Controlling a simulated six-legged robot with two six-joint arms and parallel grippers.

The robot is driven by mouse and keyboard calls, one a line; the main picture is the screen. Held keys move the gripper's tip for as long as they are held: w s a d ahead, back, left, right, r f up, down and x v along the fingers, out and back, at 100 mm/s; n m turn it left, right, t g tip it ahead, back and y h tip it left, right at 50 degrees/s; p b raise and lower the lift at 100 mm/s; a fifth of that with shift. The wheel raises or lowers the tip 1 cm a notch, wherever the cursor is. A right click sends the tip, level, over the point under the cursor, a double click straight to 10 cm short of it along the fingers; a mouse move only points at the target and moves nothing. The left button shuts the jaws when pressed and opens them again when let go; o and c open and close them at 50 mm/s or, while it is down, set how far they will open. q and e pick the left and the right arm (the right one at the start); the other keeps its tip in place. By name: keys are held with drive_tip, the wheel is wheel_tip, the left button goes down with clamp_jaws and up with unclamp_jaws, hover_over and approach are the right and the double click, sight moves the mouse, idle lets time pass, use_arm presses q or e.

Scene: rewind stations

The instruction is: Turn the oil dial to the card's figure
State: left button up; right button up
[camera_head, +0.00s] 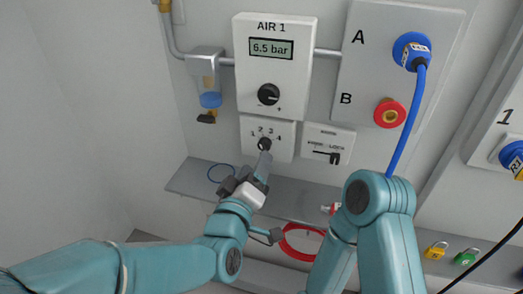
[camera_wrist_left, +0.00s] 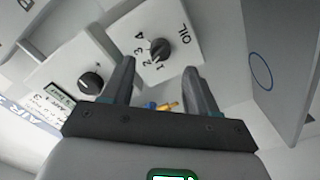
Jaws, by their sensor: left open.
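The oil dial (camera_head: 264,144) is a small dark knob on a white plate (camera_head: 284,153) marked 1 to 4, under the AIR 1 unit. In the left wrist view the dial (camera_wrist_left: 160,48) sits beyond my fingers, with OIL printed beside it. I cannot tell surely which figure its pointer marks. My left gripper (camera_head: 265,160) is just below the dial in the head view. In the left wrist view its fingers (camera_wrist_left: 160,68) are spread with nothing held between them, apart from the dial. No card can be made out. My right gripper is not in view.
The AIR 1 unit (camera_head: 250,78) reads 6.5 bar and has its own knob (camera_head: 268,94). A FREE/LOCK lever plate (camera_head: 316,142) is to the right. A blue hose (camera_head: 407,120) hangs from port A.

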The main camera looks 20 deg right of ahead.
sight(264, 146)
use_arm(q)
drive_tip(key=x, duration=0.6)
drive_tip(key=c, duration=1)
